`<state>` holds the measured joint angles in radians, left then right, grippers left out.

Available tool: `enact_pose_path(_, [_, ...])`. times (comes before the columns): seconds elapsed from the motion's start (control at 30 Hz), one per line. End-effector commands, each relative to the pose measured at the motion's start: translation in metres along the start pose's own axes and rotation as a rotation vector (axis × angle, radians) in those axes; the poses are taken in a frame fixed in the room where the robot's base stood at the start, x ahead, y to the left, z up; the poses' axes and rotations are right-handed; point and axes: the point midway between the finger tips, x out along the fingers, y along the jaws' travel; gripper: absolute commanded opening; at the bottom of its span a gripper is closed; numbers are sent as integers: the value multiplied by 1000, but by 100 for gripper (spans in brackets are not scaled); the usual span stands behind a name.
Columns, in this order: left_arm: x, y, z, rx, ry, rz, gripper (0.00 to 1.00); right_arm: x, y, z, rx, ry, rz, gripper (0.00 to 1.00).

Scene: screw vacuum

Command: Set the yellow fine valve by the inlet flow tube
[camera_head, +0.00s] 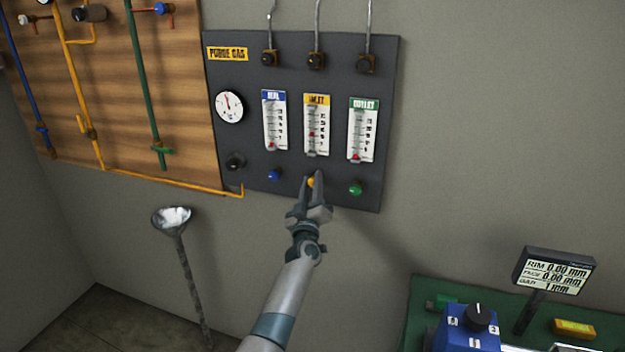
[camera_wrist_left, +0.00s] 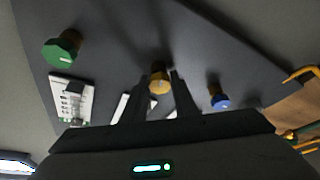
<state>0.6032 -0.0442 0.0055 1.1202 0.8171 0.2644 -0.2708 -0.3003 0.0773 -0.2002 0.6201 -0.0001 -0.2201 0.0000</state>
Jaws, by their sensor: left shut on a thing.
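The yellow fine valve (camera_head: 311,182) is a small knob on the dark purge gas panel (camera_head: 240,60), below the inlet flow tube (camera_head: 316,125). The tube has a yellow label and a red float in its lower part. My left gripper (camera_head: 311,186) reaches up from below and is shut on the yellow valve. In the left wrist view the yellow valve (camera_wrist_left: 159,80) sits between the two dark fingers (camera_wrist_left: 159,88). My right gripper is not in view.
The blue knob (camera_head: 274,174) and green knob (camera_head: 355,188) flank the valve closely. A round gauge (camera_head: 229,107) and a black knob (camera_head: 235,162) are at left. A green bench (camera_head: 420,290) with a blue device (camera_head: 465,335) and a display (camera_head: 553,271) stands lower right.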

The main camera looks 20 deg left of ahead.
Motion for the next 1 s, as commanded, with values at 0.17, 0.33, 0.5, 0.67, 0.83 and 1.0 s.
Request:
enact_pose_path(0.17, [0, 1, -1, -92, 0, -39, 3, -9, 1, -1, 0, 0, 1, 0])
enact_pose_path(0.33, [0, 0, 0, -139, -1, -58, 3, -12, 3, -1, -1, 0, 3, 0])
enact_pose_path(0.5, [0, -1, 0, -155, -1, -64, 3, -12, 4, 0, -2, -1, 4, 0])
enact_pose_path(0.67, [0, -1, 0, -155, 0, -64, 3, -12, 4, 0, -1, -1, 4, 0])
enact_pose_path(0.83, [0, -1, 0, -154, 0, -64, 30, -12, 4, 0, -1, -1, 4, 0])
enact_pose_path(1.0, [0, -1, 0, -154, 0, -64, 44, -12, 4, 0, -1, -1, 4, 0])
